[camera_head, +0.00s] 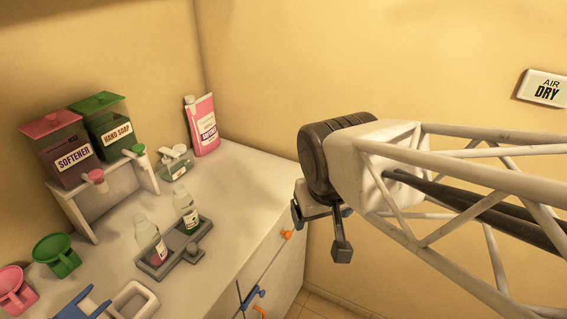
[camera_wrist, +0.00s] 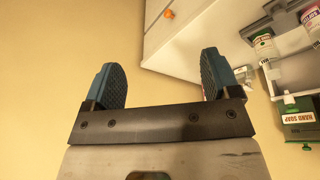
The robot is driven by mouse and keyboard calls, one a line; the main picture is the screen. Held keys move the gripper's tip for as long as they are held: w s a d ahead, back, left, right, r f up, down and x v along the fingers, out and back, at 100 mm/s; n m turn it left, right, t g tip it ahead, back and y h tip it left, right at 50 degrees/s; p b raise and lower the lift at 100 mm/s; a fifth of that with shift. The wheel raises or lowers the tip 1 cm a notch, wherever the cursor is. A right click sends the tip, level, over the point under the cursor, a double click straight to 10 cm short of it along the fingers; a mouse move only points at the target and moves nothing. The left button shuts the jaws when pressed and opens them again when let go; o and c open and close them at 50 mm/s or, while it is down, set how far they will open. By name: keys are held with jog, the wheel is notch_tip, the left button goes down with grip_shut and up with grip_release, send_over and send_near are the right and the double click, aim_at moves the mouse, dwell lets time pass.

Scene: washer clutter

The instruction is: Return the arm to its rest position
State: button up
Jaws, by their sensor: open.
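My gripper (camera_head: 335,228) hangs at the end of my arm, off the right edge of the white counter (camera_head: 240,205), in front of the yellow wall. In the wrist view my gripper (camera_wrist: 165,85) has its two blue fingers wide apart with nothing between them. The arm's white lattice link reaches in from the right in the head view. The gripper is apart from the counter and everything on it.
A grey tray (camera_head: 158,270) holds two bottles (camera_head: 186,208). Softener (camera_head: 70,160) and hand soap (camera_head: 112,132) dispensers stand on a white stand behind. A pink softener bottle (camera_head: 203,125) is at the back. Coloured knobs (camera_head: 286,235) stick out from the counter front.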

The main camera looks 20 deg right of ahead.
jog(key=shift+s+r+g+y, duration=0.15)
jog(key=shift+s+r+g, duration=0.1)
jog(key=shift+s, duration=0.35)
jog(key=shift+s+r+g+y, duration=0.15)
jog(key=shift+s+g, duration=0.1)
jog(key=shift+s, duration=0.35)
dwell(0.5)
